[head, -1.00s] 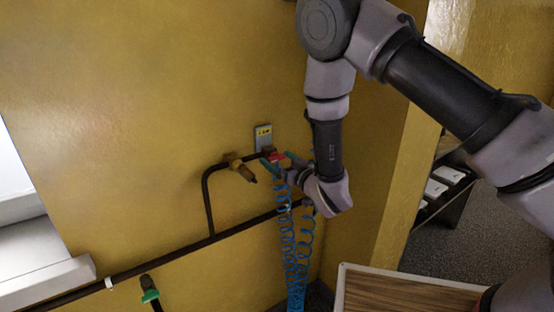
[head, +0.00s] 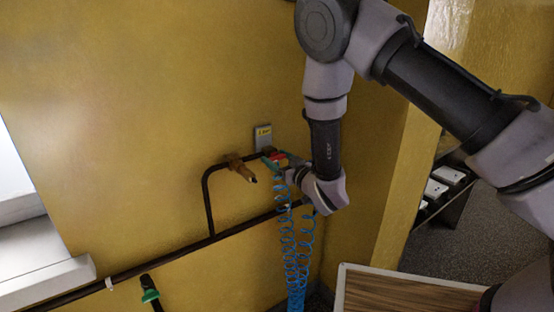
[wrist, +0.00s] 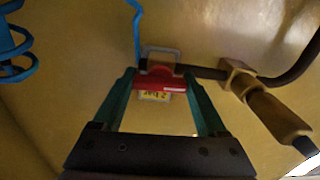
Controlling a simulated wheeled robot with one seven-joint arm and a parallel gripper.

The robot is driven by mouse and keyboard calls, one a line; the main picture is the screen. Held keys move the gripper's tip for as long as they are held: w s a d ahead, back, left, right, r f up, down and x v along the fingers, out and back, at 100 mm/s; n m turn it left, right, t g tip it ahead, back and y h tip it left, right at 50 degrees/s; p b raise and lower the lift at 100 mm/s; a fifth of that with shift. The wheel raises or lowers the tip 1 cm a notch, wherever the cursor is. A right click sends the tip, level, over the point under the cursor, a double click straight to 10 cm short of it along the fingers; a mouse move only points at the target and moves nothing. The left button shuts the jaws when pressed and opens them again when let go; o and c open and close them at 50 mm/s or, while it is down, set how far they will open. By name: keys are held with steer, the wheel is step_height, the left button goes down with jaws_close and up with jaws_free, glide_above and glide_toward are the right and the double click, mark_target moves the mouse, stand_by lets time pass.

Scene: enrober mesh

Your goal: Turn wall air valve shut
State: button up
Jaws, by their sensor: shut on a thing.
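The air valve's red handle (head: 279,156) is on the dark pipe on the yellow wall, just below a small yellow-labelled plate (head: 263,132). In the wrist view the red handle (wrist: 160,83) lies between my gripper's two green fingers, roughly in line with the pipe stretch beside it. My gripper (wrist: 161,78) is shut on the handle, a fingertip at each end. In the head view my gripper (head: 277,161) is small and partly covers the valve body.
A brass fitting (head: 239,167) points out of the pipe left of the valve. Blue coiled hoses (head: 292,250) hang just below my gripper. A green-collared fitting (head: 149,290) is at lower left. A wood-topped table (head: 400,292) stands at lower right.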

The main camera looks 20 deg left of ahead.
steer(key=n, duration=0.4)
steer(key=shift+n, duration=0.3)
steer(key=n, duration=0.4)
steer(key=shift+n, duration=0.3)
steer(key=n, duration=0.3)
steer(key=shift+s+n, duration=0.1)
steer(key=shift+n, duration=0.2)
steer(key=shift+f+n, duration=0.1)
steer(key=shift+n, duration=2.1)
steer(key=o, duration=1.3)
steer(key=shift+d, duration=0.1)
